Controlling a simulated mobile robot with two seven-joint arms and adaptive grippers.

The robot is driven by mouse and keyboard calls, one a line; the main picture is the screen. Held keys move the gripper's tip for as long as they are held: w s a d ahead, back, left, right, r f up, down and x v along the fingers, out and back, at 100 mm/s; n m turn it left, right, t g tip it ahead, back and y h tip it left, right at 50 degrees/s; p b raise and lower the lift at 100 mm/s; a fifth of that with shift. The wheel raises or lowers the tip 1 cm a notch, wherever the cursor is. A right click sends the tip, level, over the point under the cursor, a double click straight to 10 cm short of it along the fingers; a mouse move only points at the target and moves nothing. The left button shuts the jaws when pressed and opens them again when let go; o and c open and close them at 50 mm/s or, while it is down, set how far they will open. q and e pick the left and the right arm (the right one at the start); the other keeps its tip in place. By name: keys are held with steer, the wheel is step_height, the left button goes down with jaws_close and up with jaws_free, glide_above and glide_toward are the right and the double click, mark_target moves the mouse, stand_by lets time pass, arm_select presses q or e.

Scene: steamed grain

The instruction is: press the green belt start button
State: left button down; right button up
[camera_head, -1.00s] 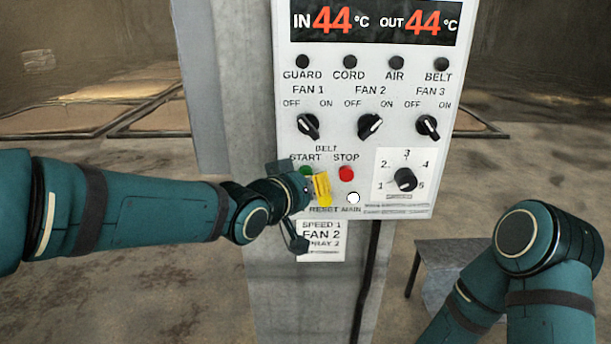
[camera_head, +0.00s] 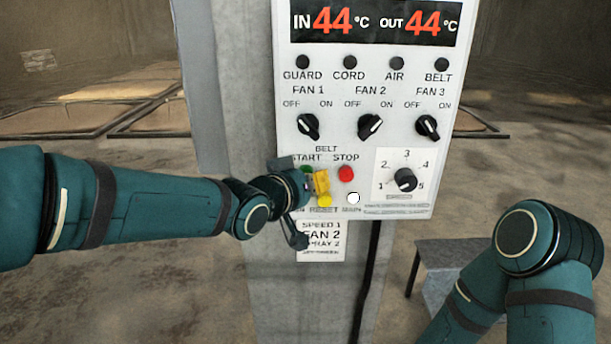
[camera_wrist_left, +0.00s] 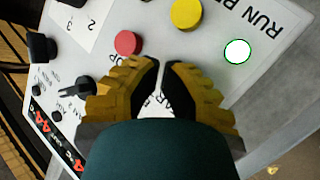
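The green belt start button (camera_head: 306,170) is on the white control panel, left of the red stop button (camera_head: 346,173). Part of it shows above my left gripper (camera_head: 321,182), which covers the rest. The left gripper's yellow fingertips are in front of the panel, just right of and below the green button; I cannot tell whether they touch anything. In the left wrist view the fingers (camera_wrist_left: 162,64) are together with a thin gap and hold nothing. The green button is hidden there, while the red button (camera_wrist_left: 128,42) is clear. My right gripper is outside the view.
A yellow reset button (camera_head: 325,201) lies just below the fingers, with a white round button (camera_head: 353,198) to its right. A green-rimmed white lamp (camera_wrist_left: 237,51) shows in the wrist view. The speed dial (camera_head: 404,180) and fan knobs (camera_head: 370,126) are nearby.

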arm_select(q)
steer(key=shift+s, duration=0.1)
steer(key=shift+s+b, duration=0.85)
steer(key=s, duration=0.5)
stand_by(0.4)
stand_by(0.5)
